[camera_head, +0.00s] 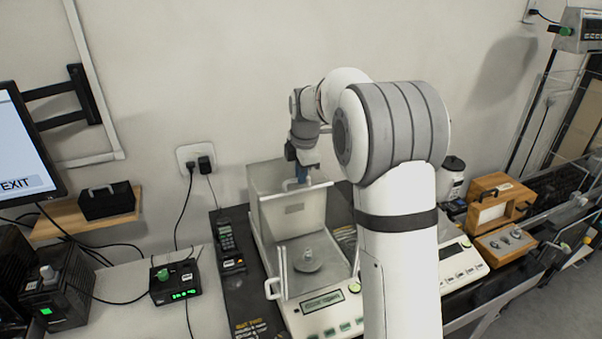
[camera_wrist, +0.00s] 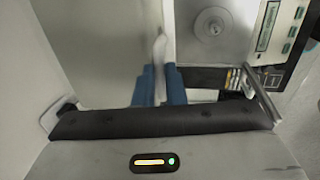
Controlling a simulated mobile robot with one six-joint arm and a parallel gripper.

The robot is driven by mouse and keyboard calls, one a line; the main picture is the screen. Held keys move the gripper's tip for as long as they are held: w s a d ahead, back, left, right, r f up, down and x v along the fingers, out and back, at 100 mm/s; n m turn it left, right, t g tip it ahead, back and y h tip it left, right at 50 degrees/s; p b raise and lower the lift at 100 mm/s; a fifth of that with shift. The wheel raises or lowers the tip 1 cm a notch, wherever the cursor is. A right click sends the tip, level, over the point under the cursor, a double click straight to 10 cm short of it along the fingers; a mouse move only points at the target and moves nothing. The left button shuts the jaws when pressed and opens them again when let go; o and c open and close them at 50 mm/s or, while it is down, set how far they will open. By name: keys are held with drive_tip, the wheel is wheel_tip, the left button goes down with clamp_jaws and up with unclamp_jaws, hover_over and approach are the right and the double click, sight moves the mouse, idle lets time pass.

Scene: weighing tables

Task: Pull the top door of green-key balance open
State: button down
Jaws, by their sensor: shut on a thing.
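The green-key balance (camera_head: 297,318) stands on the table with its draft shield around a round weighing pan (camera_head: 308,262). Its green keys and display face front, and they also show at the right of the wrist view (camera_wrist: 286,30). My gripper (camera_head: 301,182) is at the upper back of the shield, pointing down. In the wrist view its blue fingers (camera_wrist: 159,88) are shut on a pale upright handle (camera_wrist: 160,48), which appears to belong to the top door. The pan shows from above; how far the door stands open I cannot tell. My arm covers the shield's right side.
A second balance (camera_head: 462,264) stands to the right, partly behind my arm. A dark handset (camera_head: 228,238) and a small display box (camera_head: 175,283) are at the left. A wooden weight case (camera_head: 497,202) is at the right. The wall is close behind.

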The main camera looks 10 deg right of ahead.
drive_tip(key=c, duration=1.5)
unclamp_jaws()
wheel_tip(320, 180, up, 8)
drive_tip(key=s+b, duration=0.1)
drive_tip(key=shift+s+d+f, duration=0.15)
drive_tip(key=shift+s+d, duration=0.05)
drive_tip(key=shift+s, duration=0.1)
drive_tip(key=s+d+f+m, duration=0.1)
drive_tip(key=s+f+m, duration=0.2)
drive_tip(key=s+m, duration=0.7)
drive_tip(key=s+d+f+m+t, duration=0.1)
drive_tip(key=s+f+m, duration=0.2)
drive_tip(key=s+m, duration=0.7)
drive_tip(key=s, duration=1.4)
drive_tip(key=shift+f, duration=0.4)
